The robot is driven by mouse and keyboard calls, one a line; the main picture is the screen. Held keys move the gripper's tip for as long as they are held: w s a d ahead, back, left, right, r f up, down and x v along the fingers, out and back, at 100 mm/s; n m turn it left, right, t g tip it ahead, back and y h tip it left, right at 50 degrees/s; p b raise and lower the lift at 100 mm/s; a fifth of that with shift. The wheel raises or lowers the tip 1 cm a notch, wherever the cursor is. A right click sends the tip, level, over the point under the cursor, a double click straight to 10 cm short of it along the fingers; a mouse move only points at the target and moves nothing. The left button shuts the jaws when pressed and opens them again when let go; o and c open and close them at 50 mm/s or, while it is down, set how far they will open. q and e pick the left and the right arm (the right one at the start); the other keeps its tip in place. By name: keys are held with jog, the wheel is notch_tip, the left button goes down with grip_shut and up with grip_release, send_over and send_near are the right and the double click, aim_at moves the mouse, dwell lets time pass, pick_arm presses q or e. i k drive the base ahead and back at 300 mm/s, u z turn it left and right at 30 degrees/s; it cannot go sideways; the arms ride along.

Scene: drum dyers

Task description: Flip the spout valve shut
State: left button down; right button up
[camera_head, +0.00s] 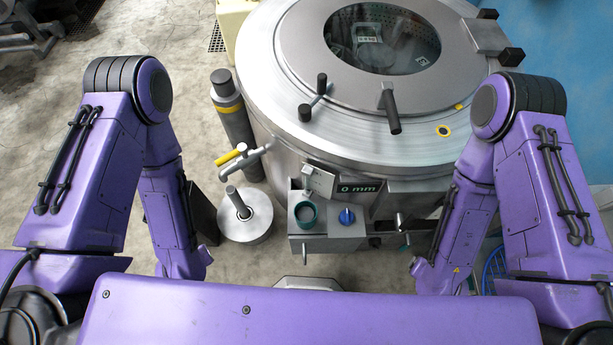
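The spout valve (241,151) sits on a pale metal spout (245,163) that sticks out from the left side of the big steel drum (281,157). Its yellow lever (228,158) points out to the left, roughly along the spout. Nothing touches the lever. My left arm's lower part hangs down to the left of the spout, apart from it. My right arm hangs down at the right of the drum. Neither gripper shows; both are hidden below the arms and my purple body.
A round metal weight with an upright post (246,221) stands below the spout. A dark cylinder with a yellow band (234,125) stands behind it. Bare floor lies left.

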aim_at(243, 148)
jog(key=u, duration=1.7)
jog(key=k, duration=0.95)
jog(key=z, duration=1.35)
jog(key=i, duration=0.5)
jog(key=z, duration=0.05)
